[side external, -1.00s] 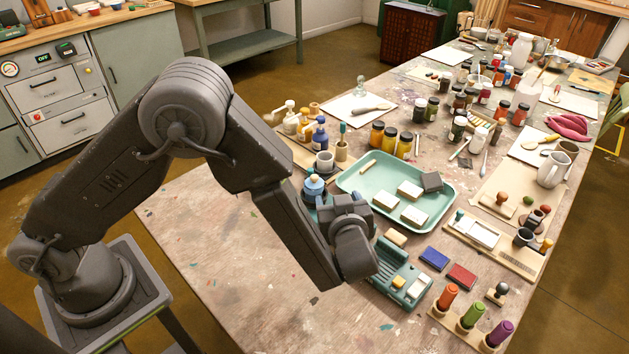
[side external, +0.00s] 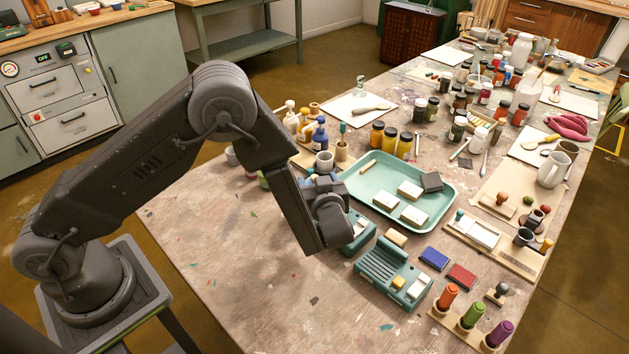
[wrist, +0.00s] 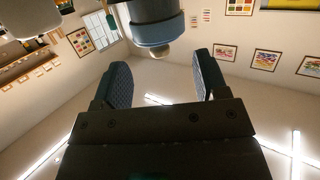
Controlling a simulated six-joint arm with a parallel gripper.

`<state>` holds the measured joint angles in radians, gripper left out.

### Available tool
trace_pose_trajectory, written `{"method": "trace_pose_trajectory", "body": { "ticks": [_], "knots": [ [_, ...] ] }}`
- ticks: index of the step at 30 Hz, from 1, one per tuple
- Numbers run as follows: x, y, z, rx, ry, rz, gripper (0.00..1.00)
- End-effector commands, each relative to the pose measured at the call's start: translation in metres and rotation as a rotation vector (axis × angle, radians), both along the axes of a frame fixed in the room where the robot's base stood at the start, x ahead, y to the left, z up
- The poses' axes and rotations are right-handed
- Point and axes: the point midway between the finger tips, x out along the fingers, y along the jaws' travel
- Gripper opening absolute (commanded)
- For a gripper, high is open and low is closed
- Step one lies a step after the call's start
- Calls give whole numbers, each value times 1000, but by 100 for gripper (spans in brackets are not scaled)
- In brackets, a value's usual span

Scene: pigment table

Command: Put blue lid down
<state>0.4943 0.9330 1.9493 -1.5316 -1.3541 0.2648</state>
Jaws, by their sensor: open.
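In the wrist view, the blue lid (wrist: 153,32) is a round blue cap with a small pale knob, seen on a grey cylindrical body. It is just beyond the tips of my gripper (wrist: 160,62), roughly centred between them. The two dark blue fingers are spread, with only air between them. The wrist view is upside down, with ceiling lights at the bottom. In the side view, my gripper is low over the table, left of the green tray (side external: 440,212). My wrist hides most of the lid and the spot under it there.
A green press-like block (side external: 385,270) stands close in front, right of my wrist. Bottles, a grey mug (side external: 324,160) and a brush holder (side external: 342,150) crowd behind. Small pots (side external: 250,168) stand to the left. The table's front left is clear.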

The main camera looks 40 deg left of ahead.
Motion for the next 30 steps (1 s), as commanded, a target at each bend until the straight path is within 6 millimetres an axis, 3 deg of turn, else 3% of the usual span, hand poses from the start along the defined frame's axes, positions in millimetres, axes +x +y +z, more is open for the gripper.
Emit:
{"method": "trace_pose_trajectory", "body": {
  "ticks": [6, 14, 30],
  "knots": [
    [13, 22, -6, -2, 1, 1, 67],
    [15, 23, -6, -1, 0, -2, 67],
    [14, 23, -6, -2, 1, -2, 15]
  ]
}}
